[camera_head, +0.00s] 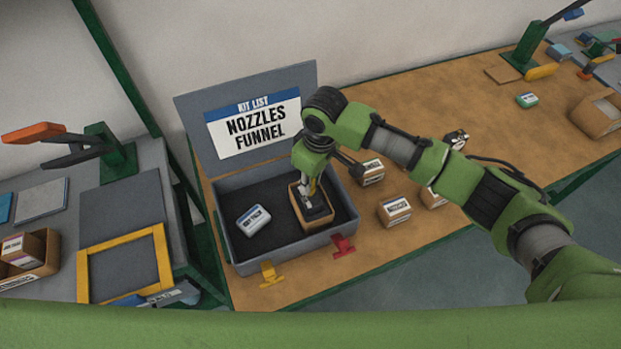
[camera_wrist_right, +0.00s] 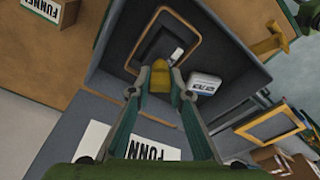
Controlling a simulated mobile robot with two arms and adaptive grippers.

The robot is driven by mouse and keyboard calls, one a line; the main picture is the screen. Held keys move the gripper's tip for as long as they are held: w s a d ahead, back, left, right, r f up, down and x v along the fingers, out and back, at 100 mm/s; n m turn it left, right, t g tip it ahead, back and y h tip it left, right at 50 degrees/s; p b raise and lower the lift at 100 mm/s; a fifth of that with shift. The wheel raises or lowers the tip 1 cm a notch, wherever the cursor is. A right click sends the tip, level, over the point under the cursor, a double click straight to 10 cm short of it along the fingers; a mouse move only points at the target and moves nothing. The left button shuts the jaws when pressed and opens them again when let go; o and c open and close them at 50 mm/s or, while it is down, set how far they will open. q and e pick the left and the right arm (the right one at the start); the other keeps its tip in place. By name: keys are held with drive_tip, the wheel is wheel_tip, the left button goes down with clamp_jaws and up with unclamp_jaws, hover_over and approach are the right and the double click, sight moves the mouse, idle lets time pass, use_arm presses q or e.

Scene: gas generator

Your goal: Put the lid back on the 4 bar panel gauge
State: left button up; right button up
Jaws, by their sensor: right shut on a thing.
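No panel gauge and no separate gauge lid can be made out. My right gripper (camera_wrist_right: 160,82) reaches down into an open grey case (camera_head: 228,225). Its fingers are shut on a small yellow-brown piece (camera_wrist_right: 159,74), which the hand mostly hides in the head view. Just beneath is a brown-rimmed box (camera_head: 328,219) with a dark inside, standing in the case; it also shows in the wrist view (camera_wrist_right: 193,18). I cannot tell whether the held piece touches it. A white labelled packet (camera_head: 253,220) lies left of the box. My left gripper is not in view.
The raised case lid (camera_head: 190,112) carries a "KIT LIST NOZZLES FUNNEL" label. Yellow (camera_head: 269,274) and red (camera_head: 343,245) latches are at the front. Labelled boxes (camera_head: 394,210) stand to the right. A yellow frame (camera_head: 124,240) lies left. The bench behind my right arm has free room.

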idle(0.3)
drive_tip(key=o, duration=1.3)
wheel_tip(320, 180, up, 3)
drive_tip(key=p, duration=0.3)
drive_tip(key=shift+f, duration=0.1)
drive_tip(key=shift+r+p, duration=0.35)
drive_tip(key=shift+r, duration=1.75)
